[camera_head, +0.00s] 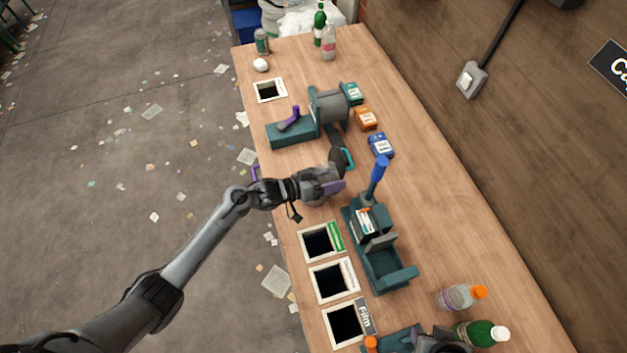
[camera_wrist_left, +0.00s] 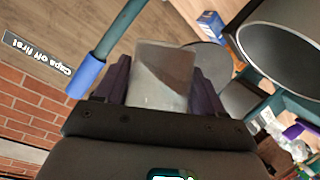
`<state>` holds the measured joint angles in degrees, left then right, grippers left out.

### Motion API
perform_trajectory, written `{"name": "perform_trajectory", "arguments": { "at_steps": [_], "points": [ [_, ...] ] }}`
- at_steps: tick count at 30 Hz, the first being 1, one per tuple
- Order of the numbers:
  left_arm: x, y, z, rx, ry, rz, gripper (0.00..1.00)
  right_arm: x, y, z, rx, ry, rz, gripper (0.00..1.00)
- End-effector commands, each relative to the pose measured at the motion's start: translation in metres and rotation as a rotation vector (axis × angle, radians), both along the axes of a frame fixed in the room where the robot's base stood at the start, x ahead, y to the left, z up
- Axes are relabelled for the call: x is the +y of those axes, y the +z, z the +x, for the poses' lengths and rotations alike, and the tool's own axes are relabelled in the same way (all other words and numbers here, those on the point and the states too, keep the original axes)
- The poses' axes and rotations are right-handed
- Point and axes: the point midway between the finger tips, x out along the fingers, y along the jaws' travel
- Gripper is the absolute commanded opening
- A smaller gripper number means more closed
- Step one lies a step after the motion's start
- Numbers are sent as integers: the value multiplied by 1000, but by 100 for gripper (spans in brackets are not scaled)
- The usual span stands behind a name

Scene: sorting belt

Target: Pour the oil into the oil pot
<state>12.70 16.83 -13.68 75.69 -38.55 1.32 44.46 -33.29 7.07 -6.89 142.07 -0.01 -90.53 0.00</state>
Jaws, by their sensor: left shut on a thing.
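My left gripper (camera_head: 332,186) is over the table's middle, with purple fingers. In the left wrist view it is shut on a translucent container (camera_wrist_left: 163,75), with brownish and pale areas showing through it; I cannot tell whether that is oil. In the head view the gripper mostly hides this container. A large grey round vessel (camera_wrist_left: 290,48) with a dark open mouth is at upper right in the wrist view. A grey drum (camera_head: 328,104) on a teal stand is beyond the gripper in the head view. I cannot tell which vessel is the oil pot. My right gripper is not identifiable.
A blue-handled lever (camera_head: 378,172) rises from a teal machine (camera_head: 385,265) close right of the gripper. Small boxes (camera_head: 366,119) line the back. Square holes (camera_head: 318,243) are cut along the table's (camera_head: 420,200) left edge.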

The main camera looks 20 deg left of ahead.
Motion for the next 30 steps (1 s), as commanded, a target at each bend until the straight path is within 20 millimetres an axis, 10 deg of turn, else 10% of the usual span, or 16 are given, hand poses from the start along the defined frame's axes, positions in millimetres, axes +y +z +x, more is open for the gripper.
{"name": "perform_trajectory", "arguments": {
  "at_steps": [30],
  "points": [
    [9,-3,5,221,-2,-438,38,1,-51,1,-1,-3,6,43]
  ]
}}
